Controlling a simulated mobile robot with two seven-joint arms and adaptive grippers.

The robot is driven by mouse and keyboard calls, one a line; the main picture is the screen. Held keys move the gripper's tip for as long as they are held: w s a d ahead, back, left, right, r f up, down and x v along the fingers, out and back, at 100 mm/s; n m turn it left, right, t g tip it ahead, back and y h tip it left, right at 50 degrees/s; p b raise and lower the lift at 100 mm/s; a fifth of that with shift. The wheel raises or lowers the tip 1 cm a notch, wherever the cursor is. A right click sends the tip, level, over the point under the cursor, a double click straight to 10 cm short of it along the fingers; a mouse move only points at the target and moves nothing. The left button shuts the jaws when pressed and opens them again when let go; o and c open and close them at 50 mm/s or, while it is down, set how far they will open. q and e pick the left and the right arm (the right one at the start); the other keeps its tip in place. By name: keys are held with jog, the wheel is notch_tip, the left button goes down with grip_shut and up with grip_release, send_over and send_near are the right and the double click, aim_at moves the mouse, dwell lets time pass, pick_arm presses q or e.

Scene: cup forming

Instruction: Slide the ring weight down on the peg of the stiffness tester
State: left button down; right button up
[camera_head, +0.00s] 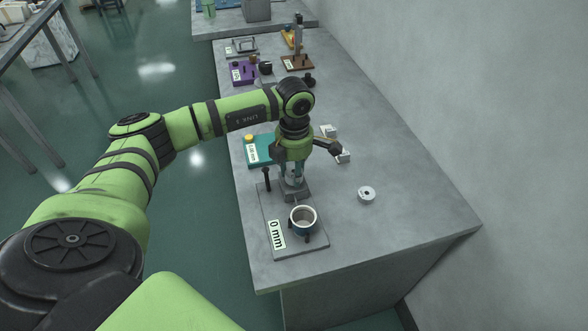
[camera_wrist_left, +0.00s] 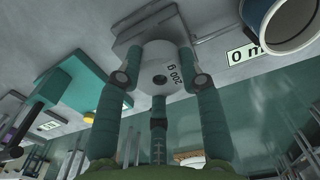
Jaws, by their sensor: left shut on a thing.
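The stiffness tester (camera_head: 312,246) is a grey base plate with a "0 mm" label at the table's near end. A white-lined, dark cup (camera_head: 303,218) stands on it; its rim also shows in the wrist view (camera_wrist_left: 292,22). My left gripper (camera_head: 292,178) points down over the grey block behind the cup. In the wrist view its teal fingers (camera_wrist_left: 160,82) are shut on the ring weight (camera_wrist_left: 178,84), a pale disc marked "200 g" with a dark centre hole. The peg is hidden at the gripper; I cannot tell how far down the weight sits.
A second pale ring weight (camera_head: 366,194) lies apart to the right. Purple (camera_head: 243,72) and brown (camera_head: 297,63) fixtures are farther back.

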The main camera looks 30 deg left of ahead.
pick_arm(q)
jog(key=shift+f+b, duration=0.45)
jog(key=shift+f, duration=0.15)
dwell(0.7)
jog(key=shift+c, duration=1.1)
grip_release()
jog(key=shift+r, duration=0.15)
jog(key=shift+r+p, duration=2.6)
jog(key=shift+r, duration=1.3)
jog(key=shift+f, duration=0.1)
